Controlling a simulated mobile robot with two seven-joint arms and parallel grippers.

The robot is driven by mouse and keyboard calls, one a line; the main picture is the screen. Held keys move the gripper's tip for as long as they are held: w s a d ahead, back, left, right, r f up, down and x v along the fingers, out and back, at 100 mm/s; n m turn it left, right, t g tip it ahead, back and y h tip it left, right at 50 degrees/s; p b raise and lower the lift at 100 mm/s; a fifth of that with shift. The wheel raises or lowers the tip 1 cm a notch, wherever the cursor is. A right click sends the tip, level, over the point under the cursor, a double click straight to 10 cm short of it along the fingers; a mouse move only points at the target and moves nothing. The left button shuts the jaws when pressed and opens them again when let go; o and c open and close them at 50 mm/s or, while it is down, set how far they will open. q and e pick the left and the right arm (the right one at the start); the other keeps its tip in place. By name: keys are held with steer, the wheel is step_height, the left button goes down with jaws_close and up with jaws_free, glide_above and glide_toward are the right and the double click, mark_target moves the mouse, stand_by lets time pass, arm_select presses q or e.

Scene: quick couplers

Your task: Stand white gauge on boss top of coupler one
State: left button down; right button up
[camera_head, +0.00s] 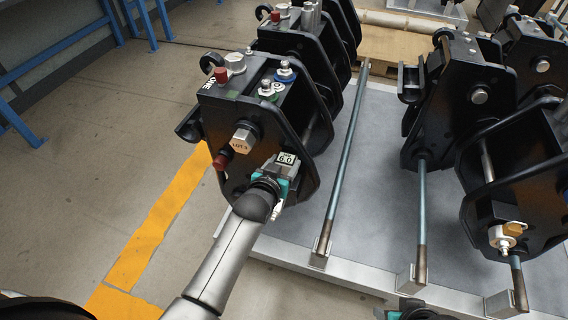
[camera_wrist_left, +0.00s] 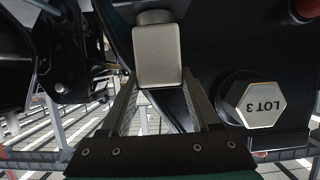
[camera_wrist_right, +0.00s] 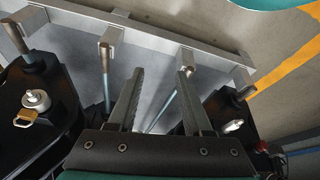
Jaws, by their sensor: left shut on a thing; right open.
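The white gauge (camera_head: 287,159), a small pale box with a display reading 6.0, is held by my left gripper (camera_head: 277,178) in front of the lower face of coupler one (camera_head: 220,115). In the left wrist view the gauge (camera_wrist_left: 157,55) appears as a plain grey block between the fingertips. Coupler one is black and marked ONE. Its top carries a silver round boss (camera_head: 235,63), a red plug (camera_head: 221,75) and small fittings (camera_head: 285,72). The gauge is below that top, apart from the boss. My right gripper (camera_wrist_right: 157,80) is open and empty.
A hex plug marked LOT 3 (camera_head: 243,138) sticks out close to the gauge; it also shows in the left wrist view (camera_wrist_left: 261,103). Other black couplers (camera_head: 457,95) stand behind and to the right. Blue-grey rods (camera_head: 347,150) lie between them. A coupler at right bears a brass padlock (camera_head: 514,229).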

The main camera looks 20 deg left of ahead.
arm_select(q)
steer(key=shift+f, duration=0.1)
steer(key=shift+c, duration=0.6)
jaws_free()
arm_select(e)
steer(key=shift+r, duration=0.2)
arm_select(q)
steer(key=shift+s+r, duration=0.1)
steer(key=shift+r, duration=0.1)
steer(key=p+v, duration=0.5)
steer(key=v, duration=0.6)
steer(key=shift+s+r+p, duration=0.2)
steer(key=shift+s+p, duration=0.15)
steer(key=shift+p, duration=0.05)
arm_select(e)
steer(key=s+f, duration=0.2)
steer(key=f, duration=0.4)
steer(key=s+d+f+g, duration=0.1)
steer(key=s+f, duration=0.1)
steer(key=f, duration=0.3)
steer(key=shift+s+d+f+g, duration=0.25)
steer(key=shift+s+f+g, duration=0.05)
steer(key=shift+f, duration=0.05)
